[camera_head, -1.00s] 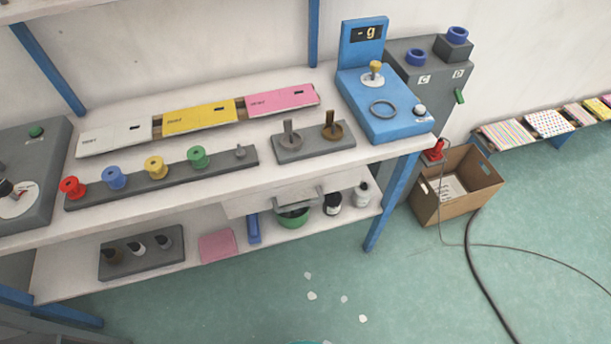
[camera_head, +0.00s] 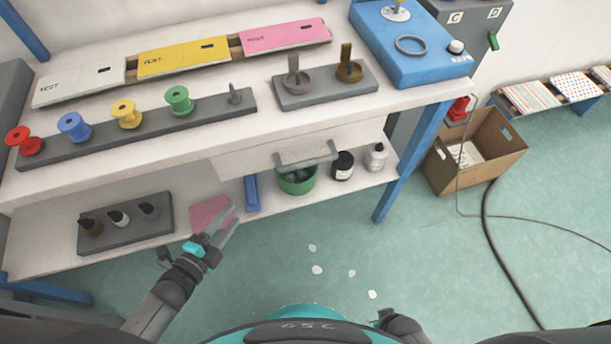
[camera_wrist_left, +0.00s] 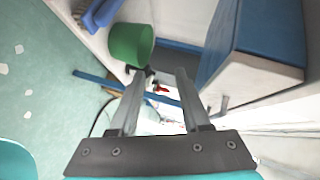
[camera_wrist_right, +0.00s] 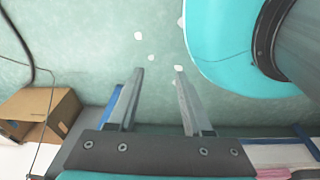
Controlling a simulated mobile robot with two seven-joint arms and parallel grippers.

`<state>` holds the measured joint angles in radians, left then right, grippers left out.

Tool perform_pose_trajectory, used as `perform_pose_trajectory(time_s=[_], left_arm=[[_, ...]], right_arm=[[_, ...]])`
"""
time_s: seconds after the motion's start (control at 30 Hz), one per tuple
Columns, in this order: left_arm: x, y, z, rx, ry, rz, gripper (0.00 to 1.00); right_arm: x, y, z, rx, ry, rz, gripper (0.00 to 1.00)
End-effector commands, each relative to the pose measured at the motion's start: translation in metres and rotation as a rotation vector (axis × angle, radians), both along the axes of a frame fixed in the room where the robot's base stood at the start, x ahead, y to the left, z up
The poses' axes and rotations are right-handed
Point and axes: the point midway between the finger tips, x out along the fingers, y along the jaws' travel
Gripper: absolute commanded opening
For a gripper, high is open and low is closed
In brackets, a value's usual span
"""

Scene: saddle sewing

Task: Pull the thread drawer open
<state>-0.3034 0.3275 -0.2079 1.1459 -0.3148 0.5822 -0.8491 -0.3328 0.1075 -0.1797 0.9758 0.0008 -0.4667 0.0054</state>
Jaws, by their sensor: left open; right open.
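The thread drawer (camera_head: 240,161) is a white box front under the tabletop's front edge, and it looks shut. Its grey bar handle (camera_head: 306,154) sticks out from the front, above a green bin. My left gripper (camera_head: 228,222) is open and empty, left of and lower than the handle, in front of the lower shelf and apart from the drawer. Its spread fingers also show in the left wrist view (camera_wrist_left: 157,75), with the green bin beyond them. My right gripper (camera_wrist_right: 158,75) is open and empty over bare floor in the right wrist view; the head view does not show its fingers.
A blue table leg (camera_head: 410,163) is right of the drawer. A cardboard box (camera_head: 477,150) stands on the floor. Thread spools (camera_head: 126,114) line the tabletop.

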Motion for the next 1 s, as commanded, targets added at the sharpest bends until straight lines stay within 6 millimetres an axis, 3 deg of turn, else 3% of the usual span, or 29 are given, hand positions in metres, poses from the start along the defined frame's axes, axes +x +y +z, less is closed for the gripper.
perform_pose_trajectory(time_s=[0.03,0.1,0.23,0.4,0.67,1.0], left_arm=[[0.008,-0.008,0.006,0.058,-0.129,-0.087,0.47],[0.012,-0.022,0.027,0.137,-0.303,-0.198,0.47],[0.007,-0.044,0.059,0.253,-0.588,-0.358,0.47],[-0.007,-0.06,0.083,0.335,-0.819,-0.469,0.47],[-0.003,-0.076,0.096,0.354,-0.883,-0.496,0.47],[0.039,-0.131,0.111,0.352,-0.881,-0.492,0.47]], right_arm=[[0.008,0.0,-0.018,-0.001,-0.009,-0.001,0.5],[0.017,-0.001,-0.027,-0.002,-0.018,-0.002,0.5],[0.031,-0.001,-0.04,-0.004,-0.032,-0.005,0.5],[0.041,-0.002,-0.046,-0.006,-0.04,-0.006,0.5],[0.044,-0.001,-0.044,-0.006,-0.043,-0.007,0.5],[0.048,0.002,-0.041,-0.002,-0.044,-0.006,0.5]])
